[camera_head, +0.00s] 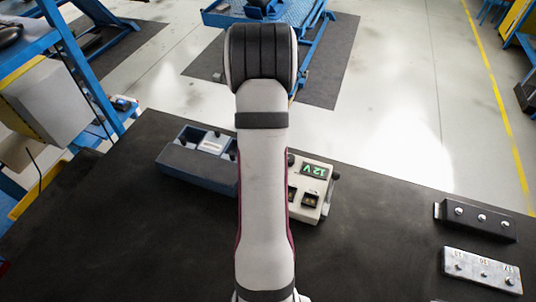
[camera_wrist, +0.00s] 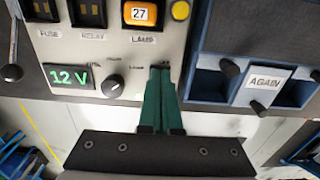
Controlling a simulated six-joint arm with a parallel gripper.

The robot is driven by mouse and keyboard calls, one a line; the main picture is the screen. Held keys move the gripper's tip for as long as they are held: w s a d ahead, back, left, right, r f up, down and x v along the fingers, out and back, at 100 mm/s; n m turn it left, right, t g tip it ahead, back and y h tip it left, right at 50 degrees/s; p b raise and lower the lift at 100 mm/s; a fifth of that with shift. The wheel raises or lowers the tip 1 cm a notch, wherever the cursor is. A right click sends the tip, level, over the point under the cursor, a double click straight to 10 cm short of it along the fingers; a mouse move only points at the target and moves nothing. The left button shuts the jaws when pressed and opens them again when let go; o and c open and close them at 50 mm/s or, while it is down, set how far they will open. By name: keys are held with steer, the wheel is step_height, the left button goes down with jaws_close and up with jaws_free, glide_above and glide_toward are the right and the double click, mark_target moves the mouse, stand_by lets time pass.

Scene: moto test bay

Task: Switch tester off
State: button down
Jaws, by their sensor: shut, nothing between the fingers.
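The tester (camera_head: 322,178) is a cream box on the dark bench, partly hidden behind my arm in the head view. Its display (camera_head: 313,170) glows green with 12 V. In the wrist view the display (camera_wrist: 70,78) also reads 12 V, with a dark round knob (camera_wrist: 112,86) beside it. My gripper (camera_wrist: 160,70) has green fingers, shut and empty, at the tester's edge right of the knob. Whether the tips touch the panel cannot be told.
A blue tray (camera_wrist: 225,56) with an AGAIN label stands beside the tester; it also shows in the head view (camera_head: 185,165). A lever with a ball end (camera_wrist: 12,73) is at the tester's other side. A dark block (camera_head: 480,222) and a metal block (camera_head: 481,270) lie at the right.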

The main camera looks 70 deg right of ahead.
steer(key=shift+f, duration=0.55)
stand_by(0.5)
step_height(320, 180, up, 7)
stand_by(0.5)
steer(key=w+a+r+n, duration=0.2)
steer(key=w+a+r, duration=0.15)
steer(key=a, duration=0.25)
steer(key=w+a+r+n, duration=0.1)
steer(key=w+a+r, duration=0.1)
steer(key=w+a, duration=0.3)
steer(key=s+a+r+n+y, duration=0.1)
steer(key=a+r+n, duration=0.1)
steer(key=a, duration=0.7)
steer(key=a+r+n, duration=0.2)
steer(key=a+n, duration=0.1)
steer(key=a, duration=0.6)
steer(key=s+a+n, duration=0.4)
steer(key=s+a, duration=0.5)
steer(key=a, duration=0.3)
steer(key=shift+s+f+y, duration=0.15)
steer(key=shift+s+y, duration=0.1)
steer(key=shift+y, duration=0.15)
